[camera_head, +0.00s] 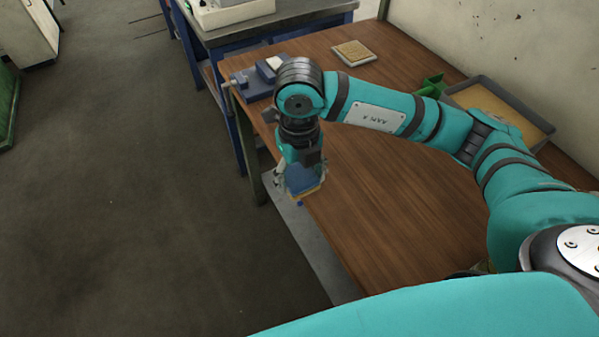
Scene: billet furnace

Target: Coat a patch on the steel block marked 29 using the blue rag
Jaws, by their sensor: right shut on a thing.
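My right gripper (302,188) hangs pointing down at the left edge of the wooden table (380,215). It is shut on a blue thing that looks like the blue rag (300,180). A yellowish edge shows below the blue. Its lower part is small and partly covered by the fingers. I cannot make out a steel block marked 29 in this view. My left gripper is not in view.
A blue fixture (250,86) stands at the table's far left corner. A tan square pad (353,52) lies at the back. A green object (431,84) and a grey tray (547,129) are along the wall. The table's middle is clear, with open floor left.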

